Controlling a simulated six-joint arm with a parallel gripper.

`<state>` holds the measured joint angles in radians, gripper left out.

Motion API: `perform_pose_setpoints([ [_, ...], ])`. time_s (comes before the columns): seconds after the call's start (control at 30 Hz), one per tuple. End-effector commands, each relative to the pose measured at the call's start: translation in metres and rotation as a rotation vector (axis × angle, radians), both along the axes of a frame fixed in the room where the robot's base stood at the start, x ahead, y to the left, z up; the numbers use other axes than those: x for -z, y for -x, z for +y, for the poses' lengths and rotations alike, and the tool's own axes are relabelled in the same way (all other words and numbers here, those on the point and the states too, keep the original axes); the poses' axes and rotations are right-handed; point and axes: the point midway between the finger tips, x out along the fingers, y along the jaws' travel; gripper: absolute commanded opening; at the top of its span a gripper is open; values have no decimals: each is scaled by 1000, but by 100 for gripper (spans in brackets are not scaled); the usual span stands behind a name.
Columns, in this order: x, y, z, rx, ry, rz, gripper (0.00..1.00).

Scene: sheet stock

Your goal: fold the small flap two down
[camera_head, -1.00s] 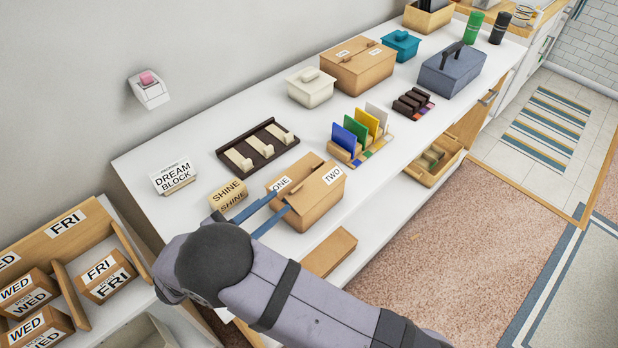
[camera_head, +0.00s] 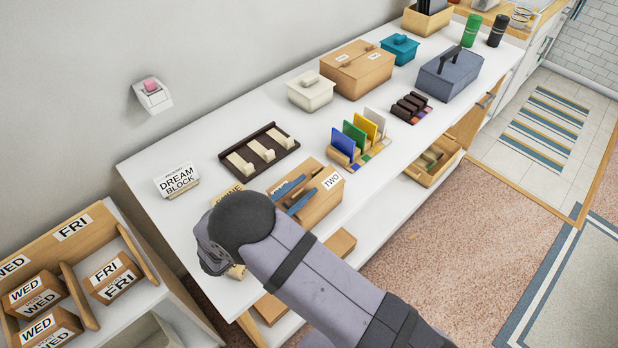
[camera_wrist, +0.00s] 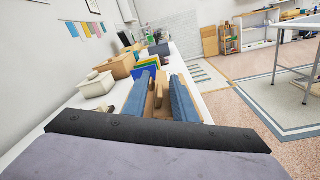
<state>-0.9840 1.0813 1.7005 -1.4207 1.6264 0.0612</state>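The small wooden box (camera_head: 322,208) with the flaps stands near the front edge of the white counter. Its flap two (camera_head: 332,181), with the white TWO label, is on the right side of the box top. Flap one is mostly hidden by my fingers. My gripper (camera_head: 308,186) reaches over the box top from the front left, its two blue fingers apart. In the wrist view the fingers (camera_wrist: 160,85) are open, with a wooden part of the box (camera_wrist: 158,90) between them. I cannot tell whether they touch it or the flap's exact angle.
Coloured cards in a wooden rack (camera_head: 345,157) stand just beyond the box. A dark tray with cream pieces (camera_head: 258,150) lies behind it. A larger wooden box (camera_head: 365,75) and a white box (camera_head: 311,93) stand farther back.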

Motion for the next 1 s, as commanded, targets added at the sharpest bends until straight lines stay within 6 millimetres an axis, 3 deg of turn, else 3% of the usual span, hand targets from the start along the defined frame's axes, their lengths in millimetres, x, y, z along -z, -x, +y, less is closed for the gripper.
perform_pose_setpoints([
  [0.23,-1,-17,-16,1,1,0,25],
  [0.63,0,-21,-19,0,0,0,25],
  [0.73,0,-21,-19,0,0,0,1],
  [1.0,2,-21,-19,0,13,11,0],
])
